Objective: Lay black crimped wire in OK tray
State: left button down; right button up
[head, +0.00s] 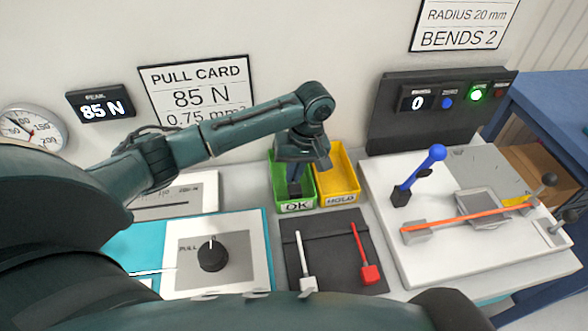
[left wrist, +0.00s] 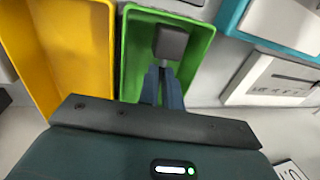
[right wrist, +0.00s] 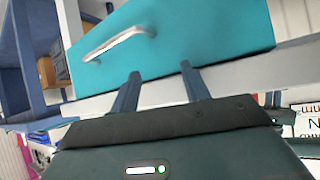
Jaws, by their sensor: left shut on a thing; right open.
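The green OK tray (head: 279,184) stands against the wall, left of the yellow HOLD tray (head: 340,160). My left gripper (head: 296,168) reaches down into the OK tray. It is shut on the black crimped wire, whose dark block-shaped end (left wrist: 172,42) shows just beyond the fingertips (left wrist: 163,82), inside the green tray (left wrist: 200,45). The rest of the wire is hidden by the gripper. I cannot tell whether it touches the tray floor. My right gripper (right wrist: 160,85) is open and empty, in front of a turquoise drawer (right wrist: 190,35).
A dark mat (head: 335,265) holds a white wire (head: 305,262) and a red wire (head: 364,255). The bending board (head: 450,260) to the right carries an orange wire (head: 465,217) and a blue-knobbed lever (head: 420,172). The pull tester with its black knob (head: 212,254) is at left.

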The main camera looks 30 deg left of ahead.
pick_arm(q)
jog(key=shift+f, duration=1.3)
jog(key=c, duration=1.5)
grip_release()
pick_arm(e)
jog(key=shift+w, duration=0.15)
pick_arm(q)
notch_tip(320, 180, up, 24)
jog(key=w+d, duration=0.1)
jog(key=d, duration=0.1)
jog(key=shift+w+p, duration=0.25)
jog(key=shift+p, duration=0.2)
pick_arm(e)
jog(key=shift+s+d+f+g, duration=0.2)
jog(key=shift+s+d+f, duration=0.1)
jog(key=shift+f, duration=0.3)
jog(key=shift+s+d+f+g, duration=0.15)
jog(key=shift+d+f+g, duration=0.1)
jog(key=shift+f, duration=0.3)
